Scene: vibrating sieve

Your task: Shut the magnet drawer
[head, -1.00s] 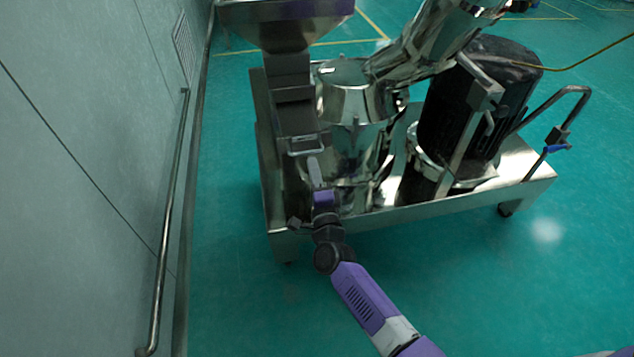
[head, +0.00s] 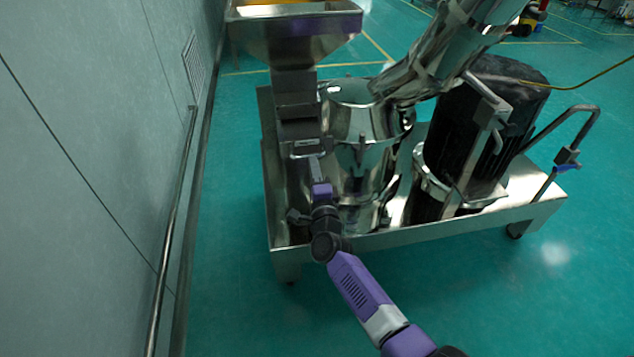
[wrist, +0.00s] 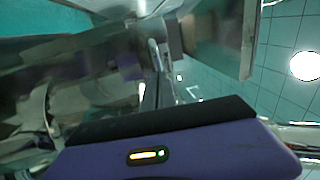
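The magnet drawer (head: 302,148) is in the square steel housing below the hopper, with its handle side facing me. How far it stands out is hard to tell. My gripper (head: 315,160) is at the drawer's front, low and a little right of its middle. Its pale fingers look like one narrow bar, together, with nothing seen between them. Whether the tips touch the drawer cannot be told. In the wrist view the fingers (wrist: 156,75) point up at blurred, shiny steel, and the drawer is not clearly made out there.
The hopper (head: 293,40) stands above the drawer. A steel vessel (head: 362,125) is close on the right, with a dark motor (head: 480,125) beyond it. The frame's front rail (head: 420,232) runs under my arm. A wall with a pipe rail (head: 178,215) is at left; floor between is clear.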

